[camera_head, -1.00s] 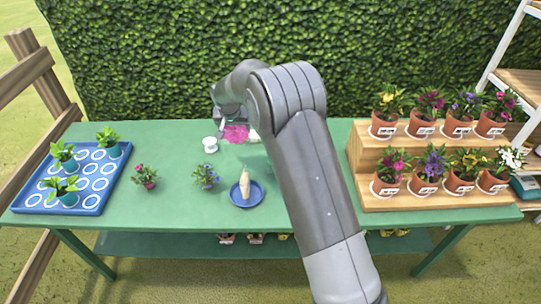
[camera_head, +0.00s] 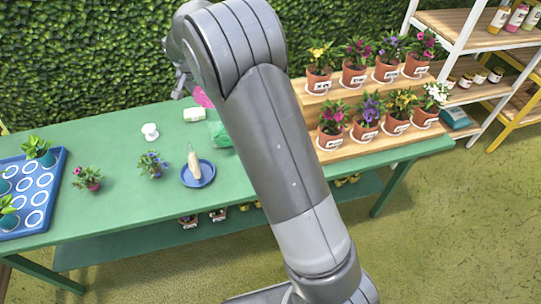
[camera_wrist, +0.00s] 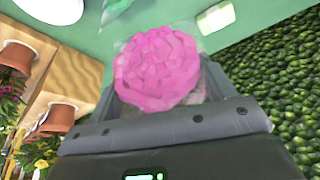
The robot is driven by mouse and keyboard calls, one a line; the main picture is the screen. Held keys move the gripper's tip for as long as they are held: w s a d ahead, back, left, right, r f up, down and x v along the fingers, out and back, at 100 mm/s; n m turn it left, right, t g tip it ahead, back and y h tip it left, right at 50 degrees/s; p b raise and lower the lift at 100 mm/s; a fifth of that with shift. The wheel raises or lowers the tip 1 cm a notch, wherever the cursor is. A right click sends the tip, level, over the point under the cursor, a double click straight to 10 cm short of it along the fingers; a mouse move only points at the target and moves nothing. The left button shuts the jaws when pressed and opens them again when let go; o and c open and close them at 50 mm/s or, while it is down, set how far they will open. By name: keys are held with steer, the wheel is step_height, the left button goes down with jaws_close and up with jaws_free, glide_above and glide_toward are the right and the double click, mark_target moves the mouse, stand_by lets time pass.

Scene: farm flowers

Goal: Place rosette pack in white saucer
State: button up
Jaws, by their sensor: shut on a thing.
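The rosette pack is a bright pink, ruffled round thing (camera_wrist: 160,65) in a clear wrapping. My gripper (camera_wrist: 160,88) is shut on it, with a finger on each side in the wrist view. In the head view the pack (camera_head: 202,97) shows as a small pink patch, partly hidden by my arm, above the table's back edge. White saucers (camera_head: 331,143) sit under the potted flowers on the wooden stepped stand (camera_head: 345,155).
The green table (camera_head: 110,205) holds a blue plate (camera_head: 207,178) with a pale object, a small white object (camera_head: 150,131), a white block (camera_head: 194,114), a green bag (camera_head: 218,133), two small plants and a blue tray (camera_head: 52,185). A hedge (camera_head: 90,60) stands behind; shelves (camera_head: 465,70) stand right.

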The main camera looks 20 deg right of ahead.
steer(key=s+d+m+g+h, duration=0.15)
steer(key=s+d+m, duration=0.45)
steer(key=s+d, duration=0.6)
steer(key=s+d+m+g+h, duration=0.15)
steer(key=s+d+m, duration=0.6)
steer(key=d, duration=0.75)
steer(key=shift+n+g+y, duration=0.25)
steer(key=shift+g+y, duration=0.15)
steer(key=shift+w+a+f, duration=1)
steer(key=shift+a+f, duration=0.5)
steer(key=shift+f, duration=1.2)
steer(key=shift+w+a+f, duration=1)
steer(key=shift+a+f, duration=0.55)
steer(key=shift+f, duration=1.2)
steer(key=shift+w+a+f, duration=1)
steer(key=shift+a+f, duration=0.5)
steer(key=shift+f, duration=1.2)
steer(key=o, duration=1)
steer(key=shift+f, duration=0.1)
